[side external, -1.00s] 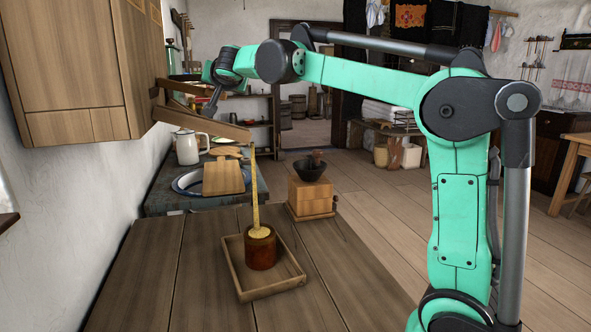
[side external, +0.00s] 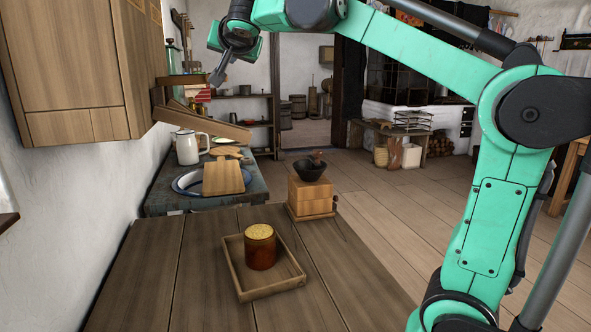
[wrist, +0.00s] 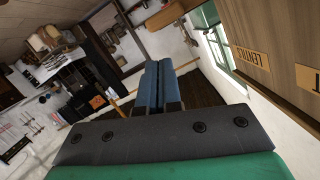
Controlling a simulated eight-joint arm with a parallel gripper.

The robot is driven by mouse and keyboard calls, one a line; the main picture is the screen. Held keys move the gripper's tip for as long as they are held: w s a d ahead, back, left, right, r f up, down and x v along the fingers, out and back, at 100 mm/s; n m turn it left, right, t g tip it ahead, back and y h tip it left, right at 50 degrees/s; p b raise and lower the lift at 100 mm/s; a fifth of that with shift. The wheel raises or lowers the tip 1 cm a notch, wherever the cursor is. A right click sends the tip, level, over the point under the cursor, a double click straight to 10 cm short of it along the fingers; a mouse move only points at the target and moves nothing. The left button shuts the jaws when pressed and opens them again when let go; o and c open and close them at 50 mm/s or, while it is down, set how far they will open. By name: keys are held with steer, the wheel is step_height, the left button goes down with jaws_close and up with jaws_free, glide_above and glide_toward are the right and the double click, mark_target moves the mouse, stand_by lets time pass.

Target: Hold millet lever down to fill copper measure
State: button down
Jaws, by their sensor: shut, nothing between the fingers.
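The copper measure (side external: 261,252) stands upright in a shallow wooden tray (side external: 289,284) on the table. Pale yellow millet (side external: 260,231) fills it to about the rim. The wooden cabinet (side external: 65,70) on the left has a sloping chute (side external: 208,122), and no grain falls from it. A wooden bar, apparently the millet lever (side external: 185,79), sticks out level above the chute. My gripper (side external: 217,78) is shut and empty, in the air to the right of the bar's end, apparently apart from it. Its closed blue fingers also show in the wrist view (wrist: 158,85).
A white jug (side external: 187,148), a blue-rimmed basin (side external: 182,184) and a wooden board (side external: 224,177) are on the bench behind the table. A wooden grinder box (side external: 311,196) with a dark bowl stands at the table's back right. The table's front left is clear.

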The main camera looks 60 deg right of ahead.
steer(key=shift+v, duration=1.65)
steer(key=shift+w+a+r+n+g+h, duration=0.15)
steer(key=shift+w+a+r+n, duration=0.15)
steer(key=shift+r+n, duration=0.3)
steer(key=shift+w+a+r+n+g+h, duration=0.2)
steer(key=shift+w+r+n, duration=0.15)
steer(key=shift+r, duration=0.45)
steer(key=shift+w+a+r+n+g+h, duration=0.15)
steer(key=shift+w+a+r+n, duration=0.1)
steer(key=shift+r+n, duration=0.4)
glide_above(193, 80)
steer(key=s+d, duration=0.3)
steer(key=s, duration=0.1)
step_height(193, 80, down, 2)
steer(key=shift+d+f, duration=0.1)
steer(key=shift+f, duration=0.1)
steer(key=shift+s+f, duration=0.1)
steer(key=shift+f, duration=1.85)
